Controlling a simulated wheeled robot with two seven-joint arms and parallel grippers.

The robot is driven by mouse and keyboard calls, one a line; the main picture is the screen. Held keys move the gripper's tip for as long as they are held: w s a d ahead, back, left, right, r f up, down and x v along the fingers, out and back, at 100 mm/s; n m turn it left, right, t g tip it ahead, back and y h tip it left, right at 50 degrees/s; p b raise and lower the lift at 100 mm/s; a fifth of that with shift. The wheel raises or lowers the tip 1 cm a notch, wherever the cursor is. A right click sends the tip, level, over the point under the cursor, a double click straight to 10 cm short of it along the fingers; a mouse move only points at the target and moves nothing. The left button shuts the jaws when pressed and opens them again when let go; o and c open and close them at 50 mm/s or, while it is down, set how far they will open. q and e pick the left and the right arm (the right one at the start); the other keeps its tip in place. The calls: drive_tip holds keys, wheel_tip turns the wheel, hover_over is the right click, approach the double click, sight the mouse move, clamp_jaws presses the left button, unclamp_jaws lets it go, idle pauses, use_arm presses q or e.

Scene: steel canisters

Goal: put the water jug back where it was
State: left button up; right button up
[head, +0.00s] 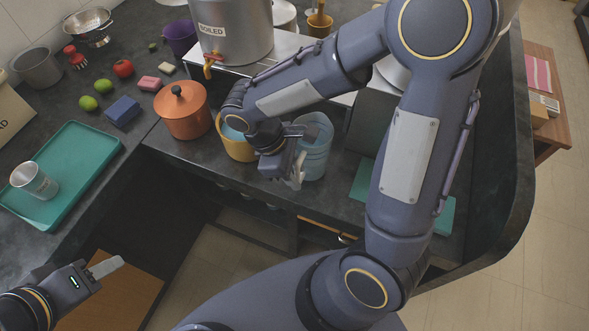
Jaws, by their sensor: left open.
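A translucent light-blue jug (316,155) stands upright on the dark counter, to the right of a yellow pot (240,150). My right gripper (297,178) is at the jug's near left side, its pale fingers touching or very close to it. I cannot tell whether they are closed on its handle; my wrist hides part of the jug and pot. My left gripper (104,267) is open and empty at the lower left, low in front of the counter and away from the jug.
A steel canister (235,35) marked BOILED, with a red-handled tap, stands behind. An orange lidded pot (182,110) is left of the yellow pot. A green tray (75,160) holds a metal cup (33,180). A teal mat (362,180) lies right of the jug, partly behind my arm.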

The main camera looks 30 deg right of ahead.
drive_tip(key=shift+r, duration=0.25)
drive_tip(key=v, duration=1.2)
drive_tip(key=s+d+m+t+y, duration=0.6)
drive_tip(key=s+m+t+y, duration=0.1)
drive_tip(key=s+m, duration=0.4)
drive_tip(key=shift+d+f+m+t+p, duration=0.35)
drive_tip(key=shift+f+m+t, duration=0.1)
drive_tip(key=shift+m+t, duration=0.25)
